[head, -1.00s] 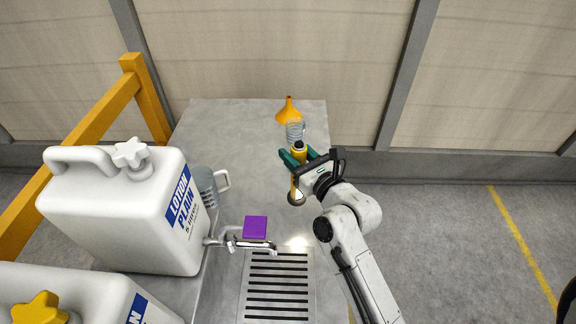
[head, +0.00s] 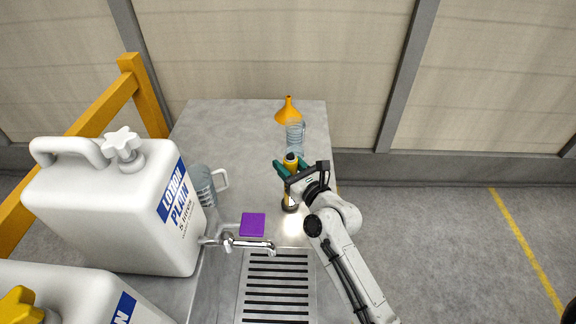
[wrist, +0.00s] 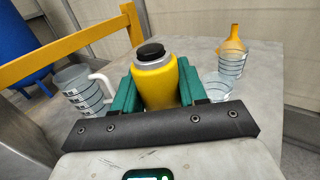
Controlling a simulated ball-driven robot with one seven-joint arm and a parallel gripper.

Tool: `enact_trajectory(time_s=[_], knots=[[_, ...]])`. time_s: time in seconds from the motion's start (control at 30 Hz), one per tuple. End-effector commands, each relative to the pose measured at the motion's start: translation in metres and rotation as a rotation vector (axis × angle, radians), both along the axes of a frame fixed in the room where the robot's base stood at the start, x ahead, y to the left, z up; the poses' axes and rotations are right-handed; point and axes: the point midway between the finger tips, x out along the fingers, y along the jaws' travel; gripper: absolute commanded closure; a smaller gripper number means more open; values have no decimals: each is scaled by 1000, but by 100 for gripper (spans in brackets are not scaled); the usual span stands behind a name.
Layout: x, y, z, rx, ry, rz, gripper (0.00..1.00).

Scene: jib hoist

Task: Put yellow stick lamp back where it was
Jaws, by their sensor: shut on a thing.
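The yellow stick lamp (head: 290,165) is upright in my gripper (head: 290,172), near the right side of the grey bench. My gripper's green fingers are shut on its yellow body. In the wrist view the lamp (wrist: 158,82) stands between the two green fingers, with its black cap and grey collar on top. Its lower end shows below the fingers in the head view, with a bright patch of light on the bench beside it. I cannot tell whether its base touches the bench.
The grey bench (head: 235,130) has free room at its back left. An orange funnel (head: 288,110) and clear measuring cups (head: 295,132) stand behind the lamp. A clear jug (head: 205,185), purple sponge (head: 252,224), tap (head: 250,245), drain grate (head: 275,290) and white lotion canister (head: 110,215) are nearer.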

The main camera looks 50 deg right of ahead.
Motion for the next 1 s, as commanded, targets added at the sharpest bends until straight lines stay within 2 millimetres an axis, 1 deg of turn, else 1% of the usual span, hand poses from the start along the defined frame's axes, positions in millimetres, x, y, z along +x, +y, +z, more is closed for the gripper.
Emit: enact_trajectory(time_s=[0.07,0.23,0.27,0.5,0.7,0.8,0.87,1.0], knots=[[0,0,2,-2,-4,-1,100],[0,0,-2,-1,-4,-1,100],[0,0,-2,0,0,0,55],[0,0,-2,0,0,0,33],[0,0,-2,0,0,0,33],[0,0,2,0,-1,0,33],[-5,2,-1,0,1,0,33],[-26,7,-2,0,1,-2,33]])
